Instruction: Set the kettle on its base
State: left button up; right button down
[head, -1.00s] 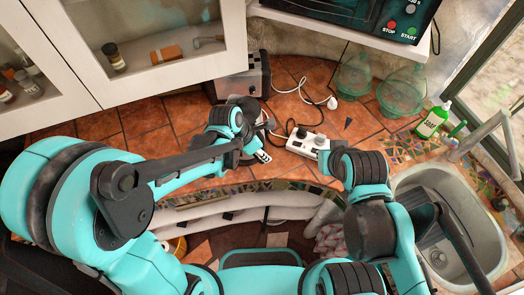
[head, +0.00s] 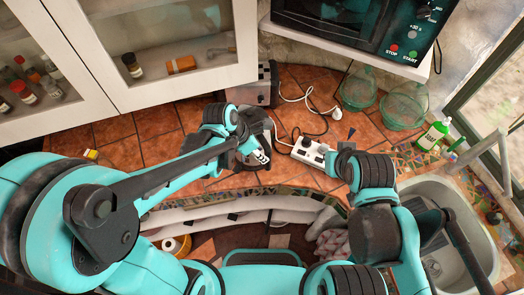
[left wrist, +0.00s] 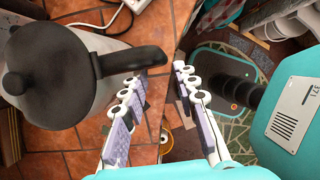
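The kettle (left wrist: 50,78), a grey metal body with a black lid and black handle, stands upright at the left of the left wrist view. In the head view it is mostly hidden behind my left gripper (head: 260,157). My left gripper (left wrist: 157,78) is open; the end of the kettle handle (left wrist: 140,60) reaches toward the space by its fingertips. I cannot tell whether they touch it. The kettle's base cannot be made out. My right gripper (head: 345,150) is by the counter near the power strip; its fingers are too unclear to read.
A white power strip (head: 308,151) with cables lies right of the left gripper. A toaster (head: 255,88) stands behind. Tiled counter at left is mostly clear.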

pick_arm(q)
jog(key=p+v, duration=0.1)
jog(key=v, duration=0.1)
jog(key=shift+s+a+r+p, duration=0.1)
jog(key=shift+r+p, duration=0.2)
jog(key=shift+r, duration=0.05)
dwell(0.4)
jog(key=s+a+f+m+t+y+b, duration=0.2)
jog(key=a+f+m+b, duration=0.3)
jog(key=a+m+b, duration=0.3)
jog(key=s+a+f+m+t+y+b, duration=0.2)
jog(key=a+f+m+b, duration=0.4)
jog(key=m+b, duration=0.7)
jog(key=s+a+m+t, duration=0.1)
jog(key=s+a+m, duration=0.1)
jog(key=shift+s+m, duration=0.4)
jog(key=shift+d, duration=0.1)
